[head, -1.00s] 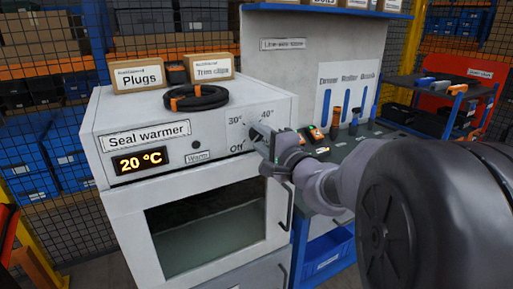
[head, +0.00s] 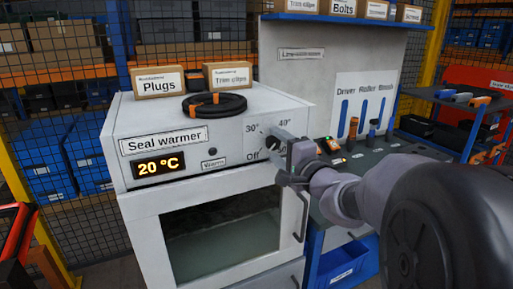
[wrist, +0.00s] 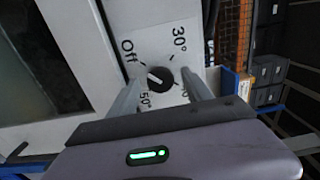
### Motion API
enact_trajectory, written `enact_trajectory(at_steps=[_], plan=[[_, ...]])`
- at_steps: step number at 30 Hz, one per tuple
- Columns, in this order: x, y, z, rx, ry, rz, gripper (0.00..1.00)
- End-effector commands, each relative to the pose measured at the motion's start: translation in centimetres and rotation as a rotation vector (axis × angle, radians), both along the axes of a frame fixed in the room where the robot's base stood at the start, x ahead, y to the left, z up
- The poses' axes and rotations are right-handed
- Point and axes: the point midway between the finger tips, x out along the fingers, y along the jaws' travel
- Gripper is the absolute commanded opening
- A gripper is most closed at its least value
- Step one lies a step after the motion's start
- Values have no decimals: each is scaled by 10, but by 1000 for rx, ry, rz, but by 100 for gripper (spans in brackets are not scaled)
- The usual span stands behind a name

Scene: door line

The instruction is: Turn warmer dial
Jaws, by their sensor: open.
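The seal warmer (head: 165,185) is a white cabinet with a glass door, and its display (head: 159,168) reads 20 °C. Its black dial (head: 271,144) is on the right of the front panel, partly hidden by my gripper (head: 274,155). In the wrist view the round dial (wrist: 160,77) has a white pointer mark angled toward the Off side. The labels Off, 30° and 50° show around it; the 40° label is mostly hidden. My gripper (wrist: 163,80) is open, one finger on each side of the dial, with gaps visible. Contact cannot be told.
A black coiled ring (head: 214,106) and two labelled boxes, Plugs (head: 158,82) and Trim clips (head: 228,76), sit on the warmer. A tool bench (head: 375,148) adjoins on the right. The warmer's door handle (head: 302,215) is below my gripper.

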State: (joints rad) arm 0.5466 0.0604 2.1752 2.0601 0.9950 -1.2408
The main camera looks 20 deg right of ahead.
Motion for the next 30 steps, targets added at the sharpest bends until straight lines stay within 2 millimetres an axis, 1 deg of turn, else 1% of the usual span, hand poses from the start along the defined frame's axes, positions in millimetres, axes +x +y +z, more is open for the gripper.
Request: enact_trajectory(at_steps=[2,5,8,12,15,18,21,23,30], plan=[[-4,0,1,0,0,-1,58],[-20,-2,2,0,0,-3,58],[-51,-4,3,0,-1,-6,58],[-99,-5,3,-1,-1,-8,58],[-130,-6,3,-2,-1,-7,58],[-153,-7,1,-1,-1,-6,58],[-167,-7,0,-1,-1,-4,58],[-172,-6,0,-1,0,-2,58],[-174,-6,0,0,0,0,58]])
